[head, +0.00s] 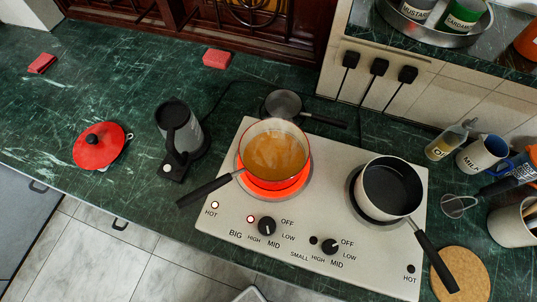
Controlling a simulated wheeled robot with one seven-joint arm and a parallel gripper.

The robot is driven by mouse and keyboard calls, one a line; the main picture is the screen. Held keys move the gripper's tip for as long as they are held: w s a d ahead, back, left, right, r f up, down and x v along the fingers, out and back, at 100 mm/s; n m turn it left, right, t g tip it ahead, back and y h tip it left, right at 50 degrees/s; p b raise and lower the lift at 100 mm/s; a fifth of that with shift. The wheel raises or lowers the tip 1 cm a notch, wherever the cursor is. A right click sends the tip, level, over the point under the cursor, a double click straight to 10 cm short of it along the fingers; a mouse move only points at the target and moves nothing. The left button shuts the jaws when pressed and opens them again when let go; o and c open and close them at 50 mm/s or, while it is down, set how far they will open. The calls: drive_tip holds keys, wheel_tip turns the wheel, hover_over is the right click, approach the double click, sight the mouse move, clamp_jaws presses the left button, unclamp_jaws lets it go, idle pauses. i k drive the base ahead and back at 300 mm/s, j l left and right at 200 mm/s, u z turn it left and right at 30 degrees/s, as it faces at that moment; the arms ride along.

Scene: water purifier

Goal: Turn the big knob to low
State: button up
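The big knob (267,226) is a black dial on the front left of the white two-burner stove (310,237). OFF, LOW, MID and HIGH are printed around it, with LOW at its right. A light mark shows on the dial, but its exact pointing is too small to tell. The big burner (297,184) glows orange-red under a pot of orange-brown liquid (276,154). The indicator light (250,219) above BIG looks reddish. The small knob (330,246) is to the right. My gripper is not in view, and nothing touches the big knob.
The pot's black handle (204,190) extends left past the stove. A black-handled pan (392,187) sits on the right burner, its handle over the front edge. Space before the knobs is clear.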

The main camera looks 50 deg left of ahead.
sight(266, 226)
drive_tip(key=u, duration=0.8)
drive_tip(key=k+u, duration=0.25)
drive_tip(key=k, duration=0.35)
drive_tip(key=j+z, duration=0.15)
drive_tip(key=j, duration=0.2)
drive_tip(key=k+j+z, duration=0.15)
drive_tip(key=j, duration=0.15)
drive_tip(key=k+j+z, duration=0.15)
drive_tip(key=j, duration=0.2)
drive_tip(key=k+j+z, duration=0.15)
drive_tip(key=j, duration=0.15)
drive_tip(key=i, duration=0.05)
